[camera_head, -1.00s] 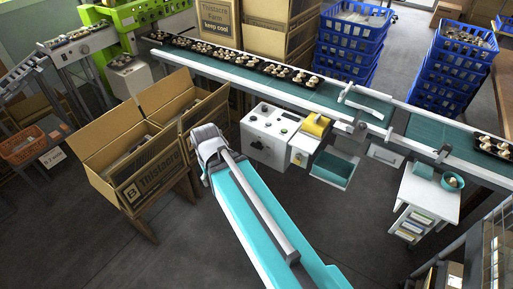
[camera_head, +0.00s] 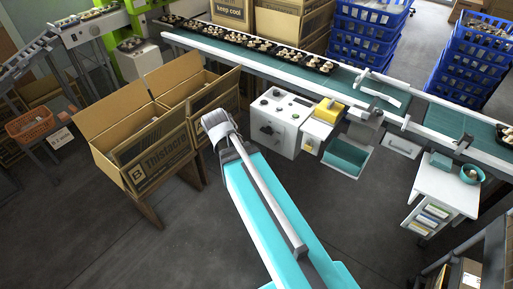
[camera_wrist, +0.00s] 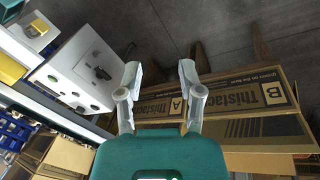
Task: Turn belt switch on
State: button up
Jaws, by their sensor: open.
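A white control box (camera_head: 284,115) stands in front of the conveyor, with several small buttons on top and a black switch (camera_head: 268,129) on its front face. In the wrist view the box (camera_wrist: 68,62) is at the upper left, with the dark switch (camera_wrist: 102,73) on its face. My gripper (camera_wrist: 160,70) is open and empty in the wrist view, its two fingers pointing up the picture. The switch lies left of the left finger, apart from it. In the head view the gripper's fingers are hidden behind my arm. I cannot tell the switch's position.
Two open cardboard boxes (camera_head: 150,165) stand on a wooden stand left of the control box. A yellow-topped unit (camera_head: 330,110) and a teal bin (camera_head: 346,156) sit to its right. The green belt (camera_head: 290,70) carries mushroom trays behind. The grey floor (camera_head: 150,250) in front is clear.

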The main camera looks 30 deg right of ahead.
jog(key=w+d+f+n+t+h+b, duration=0.1)
jog(key=w+d+f+t+h+b, duration=0.4)
jog(key=w+d+f+b, duration=1.15)
jog(key=n+t+h+b, duration=0.3)
jog(key=h+b, duration=0.6)
jog(key=b, duration=1.5)
send_near(265, 131)
jog(key=d+n, duration=0.1)
jog(key=d, duration=0.1)
jog(key=shift+w+a+n+g, duration=0.15)
jog(key=shift+w+n+g, duration=0.15)
jog(key=shift+w, duration=0.1)
jog(key=shift+w, duration=0.1)
jog(key=shift+x, duration=3.95)
jog(key=shift+f, duration=0.15)
grip_shut()
